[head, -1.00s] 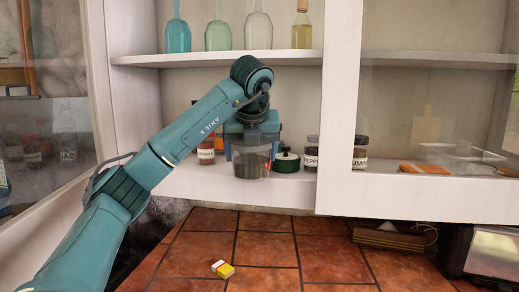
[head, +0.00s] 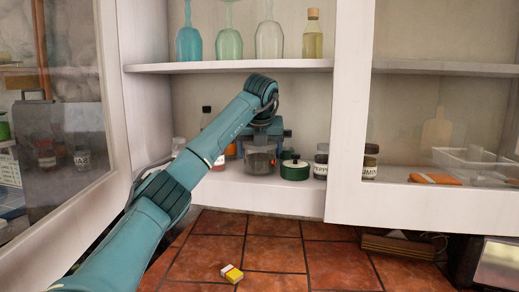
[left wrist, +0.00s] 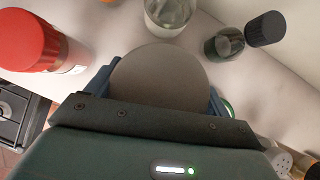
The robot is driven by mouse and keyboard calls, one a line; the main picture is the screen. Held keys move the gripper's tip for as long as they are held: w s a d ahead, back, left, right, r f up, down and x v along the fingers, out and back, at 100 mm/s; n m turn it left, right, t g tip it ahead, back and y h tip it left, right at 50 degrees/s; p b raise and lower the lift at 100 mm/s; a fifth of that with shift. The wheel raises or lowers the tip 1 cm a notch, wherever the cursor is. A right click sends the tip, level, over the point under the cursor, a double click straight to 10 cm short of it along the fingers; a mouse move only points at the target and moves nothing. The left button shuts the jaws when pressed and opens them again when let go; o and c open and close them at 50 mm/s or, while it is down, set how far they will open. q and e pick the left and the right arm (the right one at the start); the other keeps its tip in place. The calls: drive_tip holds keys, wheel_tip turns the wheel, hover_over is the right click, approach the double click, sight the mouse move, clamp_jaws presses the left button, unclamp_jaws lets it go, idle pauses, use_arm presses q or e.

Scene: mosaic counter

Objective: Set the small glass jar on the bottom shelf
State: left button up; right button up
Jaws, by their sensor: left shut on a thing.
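The small glass jar (head: 261,162) is clear with a greyish look, upright inside the cabinet at the bottom shelf (head: 230,193). My left gripper (head: 264,154) is shut on it, with one blue finger on each side. In the left wrist view the jar's round grey top (left wrist: 160,76) fills the space between the fingers (left wrist: 158,92). I cannot tell whether the jar's base touches the shelf. My right gripper is not in view.
A green lidded pot (head: 294,171) stands just right of the jar, with spice jars (head: 321,162) beyond it. A red-capped jar (left wrist: 38,42) and other bottles stand close behind and left. The upper shelf (head: 230,66) holds glass bottles. A yellow box (head: 232,273) lies on the tiled counter.

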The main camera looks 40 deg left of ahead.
use_arm(q)
drive_tip(key=shift+f, duration=0.1)
drive_tip(key=o, duration=0.7)
drive_tip(key=shift+f, duration=0.1)
drive_tip(key=o, duration=0.4)
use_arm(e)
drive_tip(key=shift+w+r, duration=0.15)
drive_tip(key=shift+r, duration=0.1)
use_arm(q)
drive_tip(key=shift+s+d+r, duration=0.1)
drive_tip(key=shift+r, duration=0.35)
drive_tip(key=v, duration=0.4)
drive_tip(key=shift+s+d+r+b, duration=0.25)
drive_tip(key=shift+s+b, duration=0.05)
drive_tip(key=shift+b, duration=0.1)
drive_tip(key=s+d, duration=0.8)
drive_tip(key=shift+s, duration=0.25)
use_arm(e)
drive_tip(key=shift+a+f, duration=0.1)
use_arm(q)
drive_tip(key=shift+f, duration=0.1)
